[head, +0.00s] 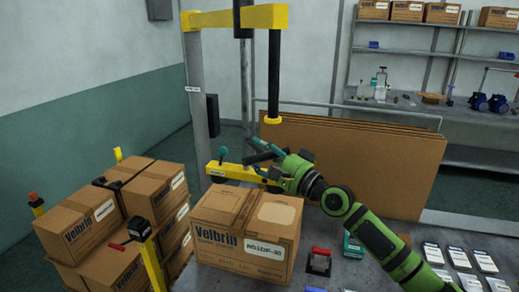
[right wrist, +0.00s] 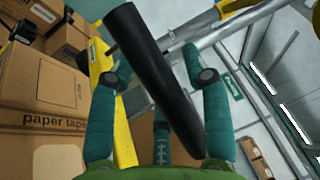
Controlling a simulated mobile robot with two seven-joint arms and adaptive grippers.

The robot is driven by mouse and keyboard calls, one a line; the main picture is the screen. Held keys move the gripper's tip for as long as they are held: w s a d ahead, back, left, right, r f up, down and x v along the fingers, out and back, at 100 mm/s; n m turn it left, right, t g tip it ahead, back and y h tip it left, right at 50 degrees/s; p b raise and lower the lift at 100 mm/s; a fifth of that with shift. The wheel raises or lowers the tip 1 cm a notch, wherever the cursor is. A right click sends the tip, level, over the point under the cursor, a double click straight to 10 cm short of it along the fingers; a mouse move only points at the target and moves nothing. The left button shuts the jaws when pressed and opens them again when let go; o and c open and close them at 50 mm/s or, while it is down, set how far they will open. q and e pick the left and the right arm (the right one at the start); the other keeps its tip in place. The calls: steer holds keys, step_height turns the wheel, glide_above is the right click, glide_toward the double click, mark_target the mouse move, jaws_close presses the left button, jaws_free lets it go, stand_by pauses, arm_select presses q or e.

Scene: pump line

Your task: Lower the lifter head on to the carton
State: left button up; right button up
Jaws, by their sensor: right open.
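The carton (head: 235,258), a brown box marked Velbrin, stands on the grey bench in the head view. The yellow lifter head (head: 232,173) shows just above its far top edge; I cannot tell the gap between them. A black handle (head: 262,157) sticks out by the lifter head. My right gripper (head: 268,150) is at this handle. The carton also shows there at the left (right wrist: 35,95). My left gripper is not in view.
Stacked cartons (head: 80,228) stand at the left beside yellow posts. A yellow boom (head: 235,17) carries a black tube (head: 274,75) above the gripper. Brown boards (head: 370,165) lean behind my right arm. A red-handled item (head: 319,262) and white packets (head: 460,257) lie right of the carton.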

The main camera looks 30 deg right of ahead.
steer(key=shift+w, duration=0.2)
steer(key=shift+c, duration=0.4)
jaws_close()
step_height(320, 180, down, 9)
steer(key=b, duration=0.9)
steer(key=shift+a, duration=0.1)
steer(key=shift+o, duration=0.4)
jaws_free()
steer(key=shift+s, duration=0.1)
